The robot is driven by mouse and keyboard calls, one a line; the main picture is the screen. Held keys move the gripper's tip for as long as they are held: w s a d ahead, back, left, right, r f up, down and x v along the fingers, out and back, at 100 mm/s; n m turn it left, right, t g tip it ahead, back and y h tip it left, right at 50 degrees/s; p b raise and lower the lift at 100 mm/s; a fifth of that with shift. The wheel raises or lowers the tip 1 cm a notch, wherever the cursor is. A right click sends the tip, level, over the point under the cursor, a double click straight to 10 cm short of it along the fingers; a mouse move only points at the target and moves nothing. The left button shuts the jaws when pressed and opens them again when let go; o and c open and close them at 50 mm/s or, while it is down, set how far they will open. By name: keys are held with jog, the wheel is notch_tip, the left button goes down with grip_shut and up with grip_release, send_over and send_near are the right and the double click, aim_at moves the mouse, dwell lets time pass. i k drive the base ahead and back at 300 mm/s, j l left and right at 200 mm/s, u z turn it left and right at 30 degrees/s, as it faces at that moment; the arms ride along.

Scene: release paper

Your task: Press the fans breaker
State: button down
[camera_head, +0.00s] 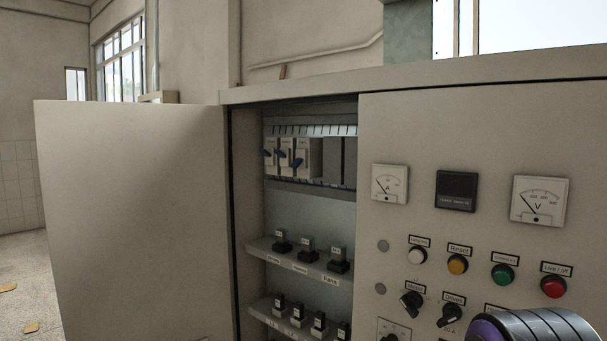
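An open cabinet bay (310,215) holds rows of breakers. On its middle shelf stand three black switches: a left one (282,247), a middle one (306,255) and a right one (338,266), each with a white label below on the shelf edge. The right label (329,279) may read "Fans", but the lettering is too small to be sure. A lower shelf carries several more black switches (297,316), cut off by the frame's bottom. Higher up are white breakers with blue levers (286,158). My gripper is not in view; only a dark, purple-edged part of my arm shows at the bottom right.
The cabinet door (135,220) stands open to the left. The closed right panel carries meters (390,184), a black display (456,191), coloured buttons (502,274) and black rotary knobs (411,304). Open floor (22,285) shows at the far left.

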aim_at(295, 164)
jog(key=i+j+z, duration=0.1)
jog(key=j+z, duration=0.2)
jog(key=j, duration=0.3)
jog(key=i+j+z, duration=0.1)
jog(key=j+z, duration=0.15)
jog(key=j, duration=0.35)
jog(key=j+z, duration=0.3)
jog(key=j, duration=0.3)
jog(key=j+z, duration=0.25)
jog(key=j, duration=0.35)
jog(key=k+j+z, duration=0.15)
jog(key=j+z, duration=0.15)
jog(key=j, duration=0.25)
jog(key=k+j+z, duration=0.3)
jog(key=j, duration=0.3)
jog(key=j+z, duration=0.15)
jog(key=z, duration=0.15)
jog(key=i+l+u, duration=0.1)
jog(key=u, duration=0.2)
